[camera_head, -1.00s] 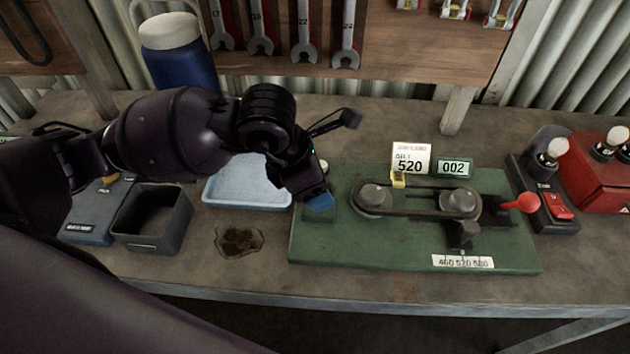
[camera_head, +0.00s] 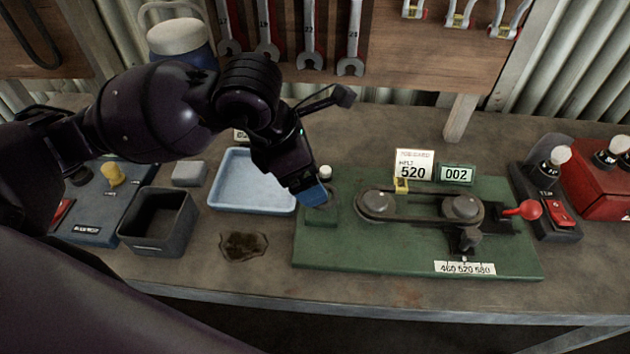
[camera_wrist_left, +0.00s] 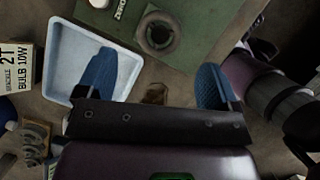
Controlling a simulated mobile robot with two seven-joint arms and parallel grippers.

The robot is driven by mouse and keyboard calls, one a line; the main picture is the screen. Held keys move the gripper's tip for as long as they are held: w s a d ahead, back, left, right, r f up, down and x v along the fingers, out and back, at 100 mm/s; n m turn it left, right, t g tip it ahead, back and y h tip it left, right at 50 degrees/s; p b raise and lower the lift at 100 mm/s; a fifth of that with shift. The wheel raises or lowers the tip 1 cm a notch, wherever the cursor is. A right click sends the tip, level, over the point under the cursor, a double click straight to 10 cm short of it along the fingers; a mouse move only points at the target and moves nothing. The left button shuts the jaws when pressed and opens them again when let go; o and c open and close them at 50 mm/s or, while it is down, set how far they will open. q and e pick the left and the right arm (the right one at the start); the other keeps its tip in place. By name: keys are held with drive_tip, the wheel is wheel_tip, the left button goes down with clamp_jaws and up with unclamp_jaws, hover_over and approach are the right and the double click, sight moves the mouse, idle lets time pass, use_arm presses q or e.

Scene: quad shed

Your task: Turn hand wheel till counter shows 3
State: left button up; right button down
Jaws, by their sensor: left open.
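The green base plate (camera_head: 400,245) carries two pulleys with a dark belt (camera_head: 420,212) around them. The counter (camera_head: 455,174) at its back edge reads 002. My left gripper (camera_head: 316,196) is over the left end of the plate, with blue fingertips, and hides part of what is there. In the left wrist view a round grey piece with a central hole (camera_wrist_left: 158,32), perhaps the hand wheel, lies on the plate beyond the fingers. My left gripper (camera_wrist_left: 155,84) is open there, with nothing between its fingers. A small white knob (camera_head: 325,172) stands just behind the gripper. My right gripper is out of view.
A red-ball lever (camera_head: 528,209) sticks out at the plate's right. A card marked 520 (camera_head: 414,165) stands beside the counter. A switch box (camera_head: 558,213) is at right.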

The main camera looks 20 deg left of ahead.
use_arm(q)
drive_tip(key=v, duration=0.5)
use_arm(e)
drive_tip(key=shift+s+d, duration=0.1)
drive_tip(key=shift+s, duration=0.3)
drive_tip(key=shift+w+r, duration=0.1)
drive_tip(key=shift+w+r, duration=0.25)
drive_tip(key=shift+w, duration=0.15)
